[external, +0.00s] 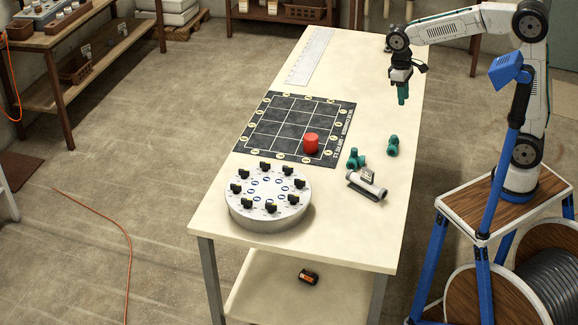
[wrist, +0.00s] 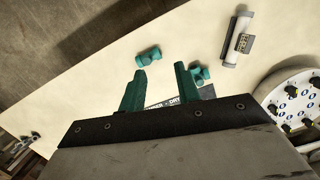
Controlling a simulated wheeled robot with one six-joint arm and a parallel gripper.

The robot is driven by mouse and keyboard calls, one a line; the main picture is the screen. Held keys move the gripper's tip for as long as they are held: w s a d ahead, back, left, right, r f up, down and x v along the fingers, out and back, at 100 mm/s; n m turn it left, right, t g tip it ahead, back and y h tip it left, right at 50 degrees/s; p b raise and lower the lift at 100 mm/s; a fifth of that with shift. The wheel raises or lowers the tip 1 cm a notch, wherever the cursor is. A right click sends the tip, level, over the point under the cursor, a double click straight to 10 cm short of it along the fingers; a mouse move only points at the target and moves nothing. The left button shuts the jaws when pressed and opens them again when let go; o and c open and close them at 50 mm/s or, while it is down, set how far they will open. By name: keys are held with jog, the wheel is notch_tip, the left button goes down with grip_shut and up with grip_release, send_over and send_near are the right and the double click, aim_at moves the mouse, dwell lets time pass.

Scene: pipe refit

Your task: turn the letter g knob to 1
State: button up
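A round white drum (external: 268,212) stands at the front left of the table. Its top carries a ring of several black knobs with blue-outlined marks; the letters are too small to read, so I cannot tell which knob is g. The drum also shows at the right edge of the wrist view (wrist: 277,92), partly cut off. My gripper (external: 403,98) hangs above the far right side of the table, well apart from the drum. In the wrist view its two teal fingers (wrist: 158,82) stand apart with nothing between them.
Teal pipe fittings (external: 355,158) (external: 393,146) and a grey-white cylinder with a tag (external: 366,187) lie to the right. A white ruler-like strip (external: 310,56) lies at the back.

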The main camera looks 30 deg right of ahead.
jog(key=w+a+f+n, duration=0.1)
jog(key=w+a+f, duration=0.15)
jog(key=a, duration=0.55)
jog(key=w+a+f+n, duration=0.1)
jog(key=a+f, duration=0.2)
jog(key=a, duration=0.5)
jog(key=n+t, duration=0.1)
send_over(290, 167)
jog(key=s+d, duration=0.2)
jog(key=d, duration=0.1)
jog(key=f, duration=0.7)
jog(key=shift+a, duration=0.2)
jog(key=shift+m+y, duration=0.3)
jog(key=shift+y, duration=0.2)
jog(key=w+a+r, duration=0.2)
jog(key=r, duration=0.1)
jog(key=shift+a+r, duration=0.2)
jog(key=shift+a, duration=0.05)
notch_tip(290, 167, down, 8)
jog(key=shift+r, duration=0.25)
grip_shut()
